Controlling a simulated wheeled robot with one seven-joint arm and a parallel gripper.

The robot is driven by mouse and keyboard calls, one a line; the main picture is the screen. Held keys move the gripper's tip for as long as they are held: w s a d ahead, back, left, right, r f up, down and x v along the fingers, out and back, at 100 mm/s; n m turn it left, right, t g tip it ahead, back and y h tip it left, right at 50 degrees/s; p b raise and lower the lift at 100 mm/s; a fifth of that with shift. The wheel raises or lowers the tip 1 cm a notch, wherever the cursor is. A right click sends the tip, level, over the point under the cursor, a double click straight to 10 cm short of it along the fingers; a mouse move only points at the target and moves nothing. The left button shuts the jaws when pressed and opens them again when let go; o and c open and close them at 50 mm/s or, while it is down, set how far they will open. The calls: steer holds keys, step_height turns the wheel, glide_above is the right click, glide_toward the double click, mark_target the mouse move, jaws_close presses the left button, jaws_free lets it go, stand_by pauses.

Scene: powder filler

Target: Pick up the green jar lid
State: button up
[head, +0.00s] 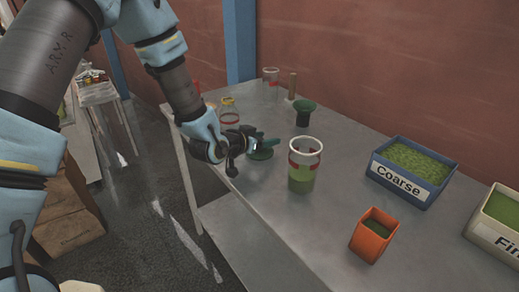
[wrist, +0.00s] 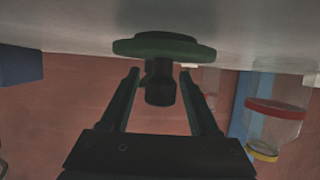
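The green jar lid (head: 261,155) lies on the metal table near its left edge, left of a glass jar. In the wrist view, which shows the table at the top, the lid is a green disc (wrist: 165,46) with a dark knob (wrist: 160,90). My gripper (head: 262,143) is right at the lid. In the wrist view its two fingers (wrist: 159,74) stand on either side of the knob, with a small gap visible on each side. The gripper is open and holds nothing. In the head view the fingers partly hide the lid.
The glass jar (head: 301,182) with green powder stands close to the lid. An orange cup (head: 371,245), blue Coarse bin (head: 400,190) and pale bin (head: 491,237) are right.

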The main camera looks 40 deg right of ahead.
jaws_close()
steer(key=shift+r, duration=0.1)
stand_by(0.5)
